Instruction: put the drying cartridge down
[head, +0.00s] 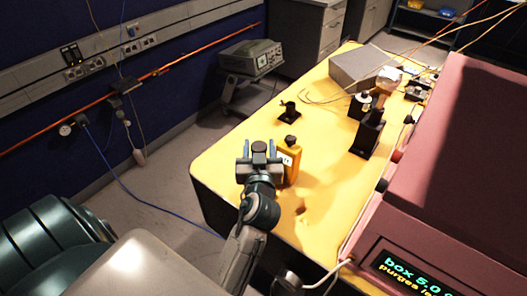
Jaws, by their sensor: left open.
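The drying cartridge appears to be the orange container (291,162) with a pale label and a dark cap, upright on the yellow tabletop (225,140) near its front left part. My left gripper (259,150) is open, just left of the cartridge and partly in front of it. From this angle I cannot tell whether the gripper touches the cartridge. The lower part of the cartridge is partly hidden by my gripper. My right gripper is not in view.
A small black mount (289,111) stands behind the cartridge. A black stand (368,133) and a grey box (365,68) are farther back. A large pink-red enclosure (455,150) with a lit display fills the right side. The tabletop left of the mount is clear.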

